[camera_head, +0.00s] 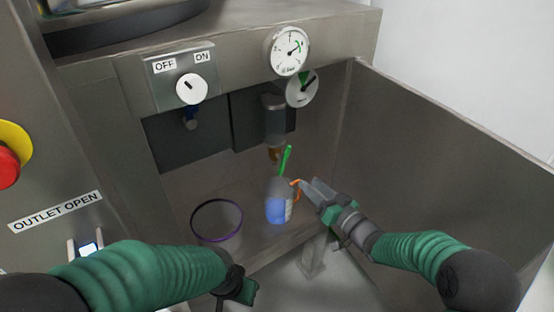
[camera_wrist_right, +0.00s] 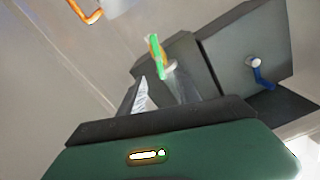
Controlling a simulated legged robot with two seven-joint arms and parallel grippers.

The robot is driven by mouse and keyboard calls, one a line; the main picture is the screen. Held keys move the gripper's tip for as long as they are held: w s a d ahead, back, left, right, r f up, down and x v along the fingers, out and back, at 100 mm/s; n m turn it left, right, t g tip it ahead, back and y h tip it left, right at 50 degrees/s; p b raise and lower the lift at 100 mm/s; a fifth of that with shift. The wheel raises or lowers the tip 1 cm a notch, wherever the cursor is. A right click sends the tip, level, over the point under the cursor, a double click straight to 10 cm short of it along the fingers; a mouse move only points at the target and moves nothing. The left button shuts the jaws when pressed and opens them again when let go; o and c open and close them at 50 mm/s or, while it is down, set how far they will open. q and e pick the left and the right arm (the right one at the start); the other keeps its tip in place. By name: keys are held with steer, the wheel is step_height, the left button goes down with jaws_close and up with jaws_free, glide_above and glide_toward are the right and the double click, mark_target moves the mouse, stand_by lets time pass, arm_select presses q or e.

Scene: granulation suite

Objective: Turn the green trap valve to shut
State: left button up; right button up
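My right gripper (camera_head: 308,187) is to the lower right of the lever, close to the orange handle of the jug, and does not touch the lever. In the wrist view its fingers (camera_wrist_right: 163,90) stand apart with nothing between them. My left gripper (camera_head: 238,287) is low in the view, away from the valve; its fingers are not clear.
A jug with blue contents (camera_head: 276,208) stands below the valve; its orange handle also shows in the wrist view (camera_wrist_right: 88,14). A purple-rimmed container (camera_head: 217,206) is to its left. A gauge (camera_head: 289,50) and an OFF/ON knob (camera_head: 192,89) are above. A metal wall (camera_head: 450,140) bounds the right.

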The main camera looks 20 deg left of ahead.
mark_target(286, 161)
steer(key=b+x, duration=0.1)
steer(key=x, duration=0.3)
steer(key=b+x, duration=0.1)
steer(key=x, duration=0.4)
steer(key=b+x, duration=0.1)
steer(key=x, duration=0.3)
steer(key=shift+w+a+f, duration=0.15)
steer(key=shift+w+f, duration=0.1)
steer(key=shift+f, duration=0.15)
steer(key=shift+w+a+r+b, duration=0.1)
steer(key=shift+w+a+b, duration=0.1)
steer(key=shift+w+b, duration=0.1)
steer(key=shift+c, duration=0.3)
jaws_close()
